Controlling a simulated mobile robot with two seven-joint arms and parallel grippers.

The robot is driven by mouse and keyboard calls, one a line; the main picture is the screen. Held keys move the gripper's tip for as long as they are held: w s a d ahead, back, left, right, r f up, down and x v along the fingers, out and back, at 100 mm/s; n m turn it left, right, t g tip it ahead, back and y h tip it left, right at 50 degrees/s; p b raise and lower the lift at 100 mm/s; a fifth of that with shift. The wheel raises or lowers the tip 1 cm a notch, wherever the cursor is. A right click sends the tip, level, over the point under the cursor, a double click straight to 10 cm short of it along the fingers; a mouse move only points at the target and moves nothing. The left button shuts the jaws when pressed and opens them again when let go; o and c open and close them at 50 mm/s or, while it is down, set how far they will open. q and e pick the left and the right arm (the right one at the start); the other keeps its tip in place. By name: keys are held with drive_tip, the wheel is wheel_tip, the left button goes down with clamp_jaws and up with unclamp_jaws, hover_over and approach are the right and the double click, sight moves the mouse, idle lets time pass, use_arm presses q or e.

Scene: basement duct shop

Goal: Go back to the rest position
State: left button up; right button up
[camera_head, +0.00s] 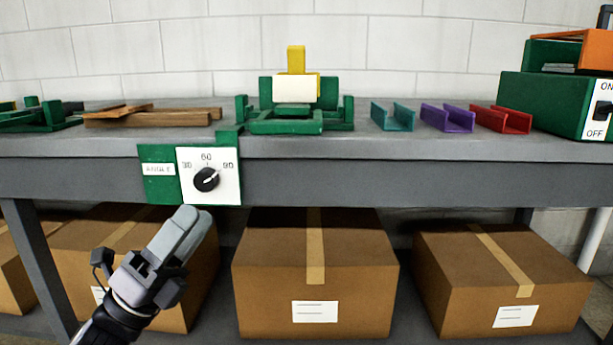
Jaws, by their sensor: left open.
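My left gripper (195,217) comes in from the lower left, in front of the bench and just below the angle dial panel (229,194). It looks empty, its fingers angled up and to the right, apart from the black knob (206,179). The knob's white pointer line leans up and right, between the 60 and 90 marks. The green plate (158,185) beside the panel carries a small label. My right gripper is not in view.
The bench top (380,145) holds a green fixture with a yellow post (296,60), wooden strips (160,119), teal (393,117), purple (448,119) and red channels (502,120), and a green ON/OFF machine (540,100). Cardboard boxes (270,270) sit below.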

use_arm(q)
drive_tip(key=s+d+f+n+t+y, duration=0.1)
drive_tip(key=s+f+n+t+y, duration=0.2)
drive_tip(key=f+n+y, duration=1.5)
drive_tip(key=s+d+f+n+g+h, duration=0.45)
drive_tip(key=s+f+n+g, duration=0.25)
drive_tip(key=s+n, duration=0.5)
drive_tip(key=s+a+r+n+g+y+p, duration=0.1)
drive_tip(key=a+r+p, duration=0.4)
drive_tip(key=p, duration=1.1)
drive_tip(key=s+a+r+n+g+y+p, duration=0.1)
drive_tip(key=s+a+r+n+y+p, duration=0.1)
drive_tip(key=r+p, duration=0.7)
drive_tip(key=s+a+y+p, duration=0.1)
drive_tip(key=a+y+p, duration=0.1)
drive_tip(key=p, duration=0.6)
drive_tip(key=shift+s+a+r+p, duration=0.25)
drive_tip(key=shift+s+a+p, duration=0.05)
drive_tip(key=shift+a, duration=0.2)
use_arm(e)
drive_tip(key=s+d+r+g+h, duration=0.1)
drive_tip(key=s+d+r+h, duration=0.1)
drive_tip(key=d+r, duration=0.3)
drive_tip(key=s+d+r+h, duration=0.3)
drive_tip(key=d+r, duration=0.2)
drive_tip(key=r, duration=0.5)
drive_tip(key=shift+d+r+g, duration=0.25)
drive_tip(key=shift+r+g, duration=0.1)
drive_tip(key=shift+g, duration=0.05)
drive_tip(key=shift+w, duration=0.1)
